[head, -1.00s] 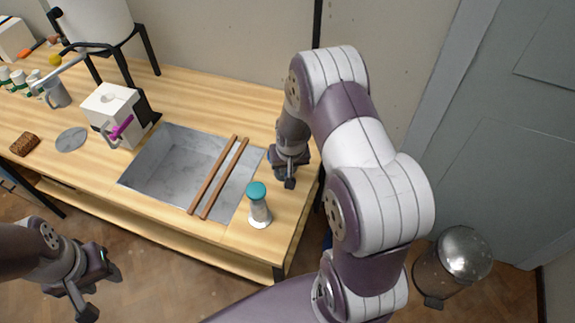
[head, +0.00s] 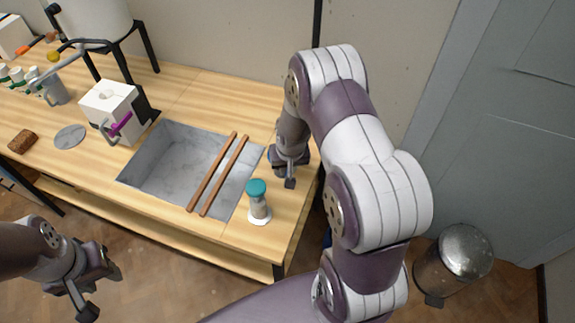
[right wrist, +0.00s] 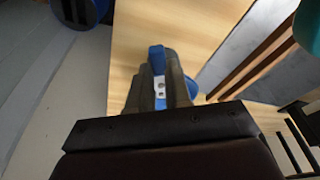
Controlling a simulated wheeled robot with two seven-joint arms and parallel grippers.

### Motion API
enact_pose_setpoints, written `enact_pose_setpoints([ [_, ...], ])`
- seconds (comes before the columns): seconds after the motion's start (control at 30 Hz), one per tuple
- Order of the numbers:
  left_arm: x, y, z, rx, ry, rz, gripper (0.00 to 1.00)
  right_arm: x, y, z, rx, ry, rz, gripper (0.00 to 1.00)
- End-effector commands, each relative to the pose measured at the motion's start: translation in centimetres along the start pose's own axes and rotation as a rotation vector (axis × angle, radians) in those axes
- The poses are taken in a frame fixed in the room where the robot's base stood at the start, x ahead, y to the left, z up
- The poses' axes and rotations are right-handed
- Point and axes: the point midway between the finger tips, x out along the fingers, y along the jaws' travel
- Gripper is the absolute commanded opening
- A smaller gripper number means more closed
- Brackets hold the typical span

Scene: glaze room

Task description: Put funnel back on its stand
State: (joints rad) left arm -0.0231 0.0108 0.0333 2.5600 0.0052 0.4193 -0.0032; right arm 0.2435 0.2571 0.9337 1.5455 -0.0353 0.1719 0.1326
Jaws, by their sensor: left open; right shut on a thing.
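My right gripper (head: 289,178) is low over the right end of the wooden table, right of the sink. In the right wrist view its fingers (right wrist: 160,98) are shut on a blue thing (right wrist: 157,60), which seems to be the funnel. Most of it is hidden behind the fingers; a further blue edge shows at their right. I cannot tell whether it touches the table. My left gripper (head: 92,282) is open and empty, in front of the table at lower left.
A grey sink (head: 160,165) has two brown wooden bars (head: 212,172) across it. A teal-topped container (head: 258,202) stands near the front edge, close to my right gripper. A grey disc (head: 70,136) and brown sponge (head: 22,141) lie left. A metal bin (head: 452,265) stands on the floor.

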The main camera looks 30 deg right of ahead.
Motion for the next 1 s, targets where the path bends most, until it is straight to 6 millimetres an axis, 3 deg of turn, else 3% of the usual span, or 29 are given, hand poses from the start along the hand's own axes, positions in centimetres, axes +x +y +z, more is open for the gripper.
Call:
enact_pose_setpoints([
  [0.3, 0.0, 0.0, 0.0, 0.000, 0.000, 0.000, 0.43, -0.1, 0.0, 0.0, 0.000, 0.001, 0.000, 0.00],
  [0.33, 0.0, 0.0, 0.0, 0.000, 0.000, 0.000, 0.43, -0.1, 0.0, 0.0, 0.000, 0.001, 0.000, 0.28],
  [0.4, 0.0, 0.0, 0.0, 0.000, 0.000, 0.000, 0.43, -0.1, 0.0, 0.0, 0.000, 0.001, 0.000, 0.48],
  [0.77, 0.0, 0.0, 0.0, 0.000, 0.000, 0.000, 0.43, -0.6, 0.0, -0.1, 0.000, 0.002, 0.000, 0.48],
  [0.87, 0.2, 0.0, 0.0, 0.000, 0.000, 0.000, 0.43, -2.1, 0.0, -0.1, 0.000, 0.004, 0.000, 0.48],
  [1.0, 0.5, 0.0, 0.1, 0.000, 0.000, 0.000, 0.43, -5.9, 0.0, -0.2, 0.000, 0.008, -0.001, 0.48],
])
